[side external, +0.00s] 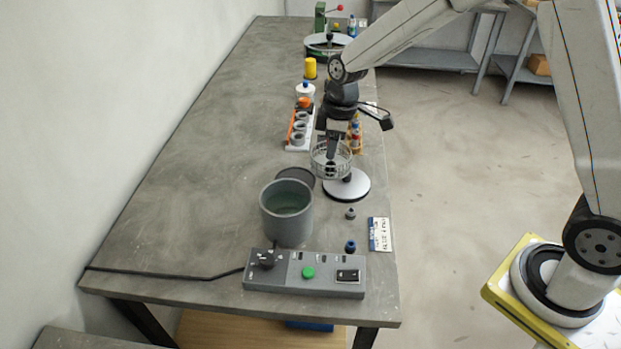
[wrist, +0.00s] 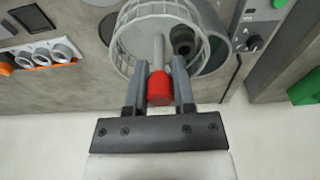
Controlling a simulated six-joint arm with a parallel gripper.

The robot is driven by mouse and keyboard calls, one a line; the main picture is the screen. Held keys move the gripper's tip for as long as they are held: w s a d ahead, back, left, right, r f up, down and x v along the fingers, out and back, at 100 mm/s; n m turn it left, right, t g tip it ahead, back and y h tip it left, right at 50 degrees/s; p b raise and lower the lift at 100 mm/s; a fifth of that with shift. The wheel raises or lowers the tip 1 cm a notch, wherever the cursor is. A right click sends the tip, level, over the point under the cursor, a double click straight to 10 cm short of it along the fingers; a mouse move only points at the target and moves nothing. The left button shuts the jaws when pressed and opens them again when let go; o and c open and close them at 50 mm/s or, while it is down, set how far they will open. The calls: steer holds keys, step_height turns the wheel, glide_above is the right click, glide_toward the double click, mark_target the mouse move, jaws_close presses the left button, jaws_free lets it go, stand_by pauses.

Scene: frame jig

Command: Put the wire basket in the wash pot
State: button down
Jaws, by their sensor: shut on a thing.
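The wire basket (side external: 330,161) is a round pale mesh basket with an upright stem. In the wrist view the basket (wrist: 126,38) fills the top middle, with a red knob (wrist: 160,89) on its stem. My gripper (side external: 332,148) is above the basket; in the wrist view its fingers (wrist: 160,78) are shut on the red knob. The wash pot (side external: 287,225) is a grey open cylinder with greenish liquid, in front and to the left of the basket. In the wrist view the pot (wrist: 217,62) shows partly behind the basket.
A white round base (side external: 347,187) stands just below and right of the basket. A dark disc (side external: 296,177) lies behind the pot. A control box (side external: 305,275) is in front, and a rack with rings (side external: 300,130) is behind. The table's left side is clear.

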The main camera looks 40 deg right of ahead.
steer(key=w+a+r, duration=0.1)
steer(key=w+a, duration=0.1)
steer(key=a, duration=0.8)
steer(key=shift+w+a+r, duration=0.25)
steer(key=shift+a, duration=0.15)
steer(key=shift+f, duration=0.1)
steer(key=shift+f, duration=2.4)
steer(key=shift+f, duration=5)
steer(key=shift+c, duration=1.8)
jaws_free()
steer(key=shift+c, duration=0.3)
